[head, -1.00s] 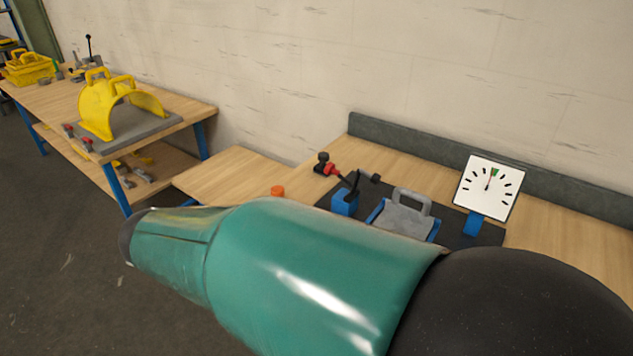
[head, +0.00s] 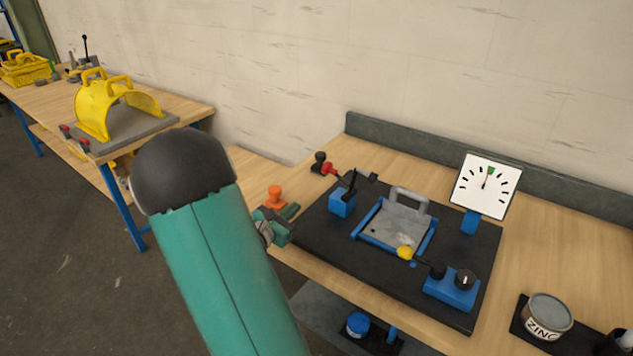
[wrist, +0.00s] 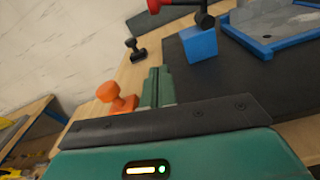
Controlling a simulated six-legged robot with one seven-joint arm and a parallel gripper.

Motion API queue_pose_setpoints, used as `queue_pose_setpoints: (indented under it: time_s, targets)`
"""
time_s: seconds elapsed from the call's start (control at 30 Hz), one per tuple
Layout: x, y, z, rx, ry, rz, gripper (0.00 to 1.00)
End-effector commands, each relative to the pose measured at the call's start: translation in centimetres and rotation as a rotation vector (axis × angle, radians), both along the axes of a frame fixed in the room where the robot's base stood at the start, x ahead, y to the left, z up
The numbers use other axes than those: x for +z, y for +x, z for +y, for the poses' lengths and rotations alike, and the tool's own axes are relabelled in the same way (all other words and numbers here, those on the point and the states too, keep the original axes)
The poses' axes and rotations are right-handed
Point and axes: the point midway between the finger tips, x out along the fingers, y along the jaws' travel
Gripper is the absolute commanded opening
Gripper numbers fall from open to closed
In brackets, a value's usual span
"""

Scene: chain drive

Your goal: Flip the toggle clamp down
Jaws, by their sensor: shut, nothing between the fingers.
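What looks like the toggle clamp stands on a blue block (head: 343,203) at the back left of the black board. Its red grip (head: 329,169) sticks out to the left on a black arm, and a dark lever rises from the block. In the wrist view the blue block (wrist: 200,44) and red grip (wrist: 157,5) show at the top, the grip partly cut off. My gripper (head: 289,213) is at the board's left edge, apart from the clamp, in front of and left of it. In the wrist view its fingers (wrist: 157,82) are together with nothing between them.
A grey plate with a handle (head: 397,218) sits in a blue frame on the board. A yellow-tipped lever (head: 406,253) and a gauge (head: 486,186) are to the right. An orange knob (head: 275,197) stands close beside my gripper, with a black knob (wrist: 135,48) behind. A can (head: 547,316) is front right.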

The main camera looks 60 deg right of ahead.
Motion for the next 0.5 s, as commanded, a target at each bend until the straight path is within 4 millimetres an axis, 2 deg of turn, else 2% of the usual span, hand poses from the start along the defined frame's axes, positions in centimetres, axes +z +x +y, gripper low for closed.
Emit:
queue_pose_setpoints:
  time_s: [0.27, 0.37, 0.5]
  targets:
    - [0.0, -0.1, -0.4, -0.002, 0.001, -0.003, 0.0]
    - [-0.1, -0.2, -1.4, -0.004, 0.001, -0.005, 0.0]
    - [-0.2, -0.6, -3.8, -0.005, 0.0, -0.004, 0.0]
